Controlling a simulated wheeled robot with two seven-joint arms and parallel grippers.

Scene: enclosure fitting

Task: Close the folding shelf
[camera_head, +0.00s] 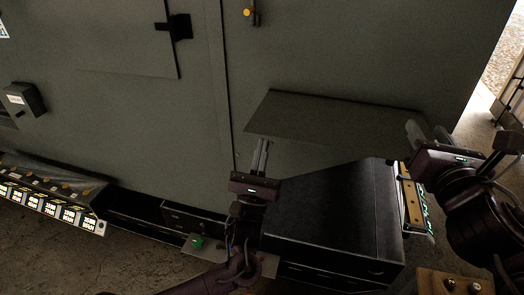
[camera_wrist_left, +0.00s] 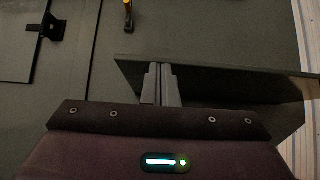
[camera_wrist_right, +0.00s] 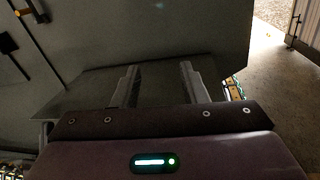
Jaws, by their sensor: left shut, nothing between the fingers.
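The folding shelf (camera_head: 335,117) is a grey flat panel that juts out from the grey cabinet front, folded down and open. It also shows in the left wrist view (camera_wrist_left: 235,78) and, as a dark flat surface, in the right wrist view (camera_wrist_right: 90,92). My left gripper (camera_head: 263,143) is shut and empty, with its tips close to the shelf's near edge, toward its left end. I cannot tell whether they touch it. My right gripper (camera_head: 425,130) is open and empty, just off the shelf's right end.
A black case (camera_head: 340,205) stands on the floor below the shelf. A black latch (camera_head: 176,27) and a yellow-ended handle (camera_head: 250,12) are on the cabinet. A bin rack with labels (camera_head: 50,195) is at the left. Open floor shows at the right.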

